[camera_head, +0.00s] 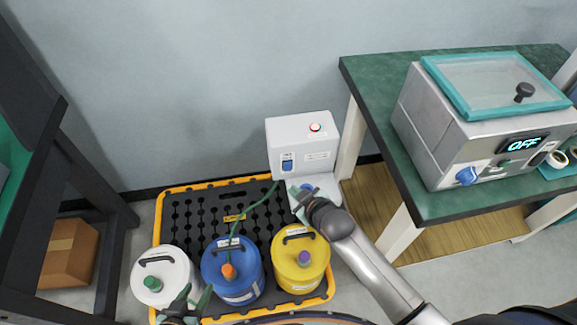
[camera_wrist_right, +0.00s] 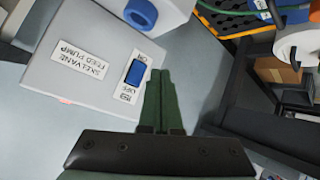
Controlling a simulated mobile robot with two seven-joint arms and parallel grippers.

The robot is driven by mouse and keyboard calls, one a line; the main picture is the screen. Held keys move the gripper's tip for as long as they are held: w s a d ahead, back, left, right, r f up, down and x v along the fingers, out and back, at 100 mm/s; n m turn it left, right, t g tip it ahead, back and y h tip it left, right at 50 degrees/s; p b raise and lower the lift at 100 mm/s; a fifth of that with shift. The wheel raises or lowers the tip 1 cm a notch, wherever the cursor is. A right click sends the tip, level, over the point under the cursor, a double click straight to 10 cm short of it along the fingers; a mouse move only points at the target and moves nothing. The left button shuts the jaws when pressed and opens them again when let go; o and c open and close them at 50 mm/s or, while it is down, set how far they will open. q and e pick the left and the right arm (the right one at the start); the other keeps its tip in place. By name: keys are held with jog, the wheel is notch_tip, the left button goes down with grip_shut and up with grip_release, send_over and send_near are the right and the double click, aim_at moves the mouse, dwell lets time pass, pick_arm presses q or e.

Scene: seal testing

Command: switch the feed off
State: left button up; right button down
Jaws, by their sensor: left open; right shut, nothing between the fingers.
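The white feed pump box (camera_head: 303,145) stands against the wall, with a lamp (camera_head: 315,127) glowing reddish on top. Its blue rocker switch (camera_head: 287,164) is on the front face. In the right wrist view the switch (camera_wrist_right: 135,73) sits between ON and OFF markings, beside a FEED PUMP label (camera_wrist_right: 80,62); which side is pressed I cannot tell. My right gripper (camera_head: 297,190) is shut and empty, just below the box front. In the wrist view its fingertips (camera_wrist_right: 161,74) appear close beside the switch; contact is unclear. My left gripper (camera_head: 190,298) is open, low between the white and blue drums.
A black and yellow spill pallet (camera_head: 178,205) holds a white drum (camera_head: 160,270), a blue drum (camera_head: 240,288) with a green hose, and a yellow drum (camera_head: 302,268). A green table (camera_head: 375,85) at right carries a machine (camera_head: 437,125) displaying OFF. A dark frame stands left.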

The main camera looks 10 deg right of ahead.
aim_at(285, 168)
jog(key=w, duration=0.3)
jog(key=shift+w+r+b, duration=0.15)
jog(key=shift+w+b, duration=0.05)
jog(key=shift+b, duration=0.15)
jog(key=shift+w+r, duration=0.15)
jog(key=shift+w, duration=0.55)
dwell(0.7)
jog(key=shift+w, duration=0.1)
dwell(0.4)
jog(key=shift+w, duration=0.3)
jog(key=shift+w+r, duration=0.1)
jog(key=shift+w, duration=0.25)
dwell(0.6)
jog(key=shift+s, duration=0.1)
jog(key=shift+s+p, duration=0.7)
